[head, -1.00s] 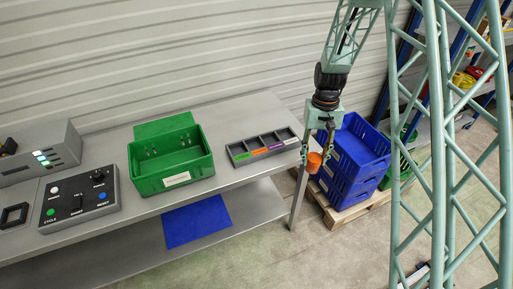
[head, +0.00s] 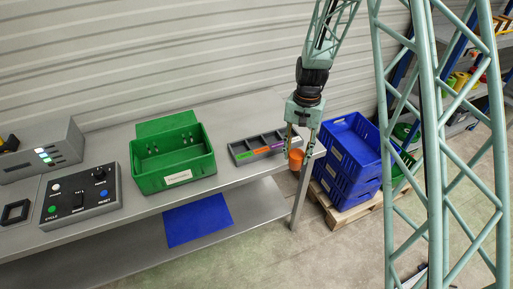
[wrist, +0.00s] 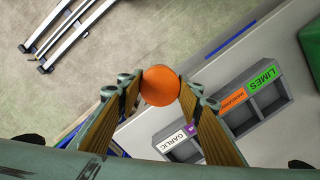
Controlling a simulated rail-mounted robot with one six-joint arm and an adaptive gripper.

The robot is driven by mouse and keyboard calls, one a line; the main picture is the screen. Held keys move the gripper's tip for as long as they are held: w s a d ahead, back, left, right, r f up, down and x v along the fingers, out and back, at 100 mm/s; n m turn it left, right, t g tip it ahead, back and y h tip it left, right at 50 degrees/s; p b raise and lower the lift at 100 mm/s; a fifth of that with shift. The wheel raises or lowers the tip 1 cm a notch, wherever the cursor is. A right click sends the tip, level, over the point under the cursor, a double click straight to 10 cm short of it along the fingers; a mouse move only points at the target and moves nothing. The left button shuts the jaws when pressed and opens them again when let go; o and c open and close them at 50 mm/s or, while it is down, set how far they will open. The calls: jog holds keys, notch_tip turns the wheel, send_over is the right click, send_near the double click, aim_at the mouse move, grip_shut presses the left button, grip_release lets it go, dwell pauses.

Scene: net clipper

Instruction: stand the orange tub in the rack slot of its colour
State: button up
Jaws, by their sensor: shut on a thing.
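The orange tub (head: 296,160) is held between the fingers of my gripper (head: 298,150), at the right end of the table. In the wrist view my gripper (wrist: 160,98) is shut on the tub (wrist: 160,86), which shows as an orange disc between the fingertips. The grey rack (head: 239,149) is on the table just left of the gripper. It has slots labelled green, orange, purple and white. In the wrist view the rack (wrist: 230,119) lies below right of the tub; its orange label (wrist: 232,96) is between the green LIMES and purple labels. The fingers partly hide the tub.
A green crate (head: 175,160) stands on the table (head: 130,216) left of the rack. Farther left is a control box (head: 80,197) with buttons. Blue crates (head: 345,165) are stacked on a pallet right of the table.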

jog(key=s+a+r+m+y+b, duration=0.1)
jog(key=a+m, duration=0.8)
jog(key=a, duration=1)
jog(key=shift+s+r+m+t+b, duration=0.3)
jog(key=shift+s+r+m+b, duration=0.1)
jog(key=shift+s+r, duration=0.5)
jog(key=shift+w+d, duration=0.1)
jog(key=w+d+f, duration=0.1)
jog(key=w+d, duration=0.1)
jog(key=w, duration=1.2)
jog(key=shift+w+d+f, duration=0.25)
jog(key=shift+w+d, duration=0.1)
jog(key=shift+d, duration=0.05)
jog(key=shift+w+f+b, duration=0.2)
jog(key=shift+w+f, duration=0.05)
jog(key=shift+f, duration=0.65)
jog(key=shift+w+f+b, duration=0.15)
jog(key=shift+w+f, duration=0.05)
jog(key=shift+f, duration=0.7)
jog(key=shift+d+f, duration=0.1)
jog(key=shift+f, duration=0.05)
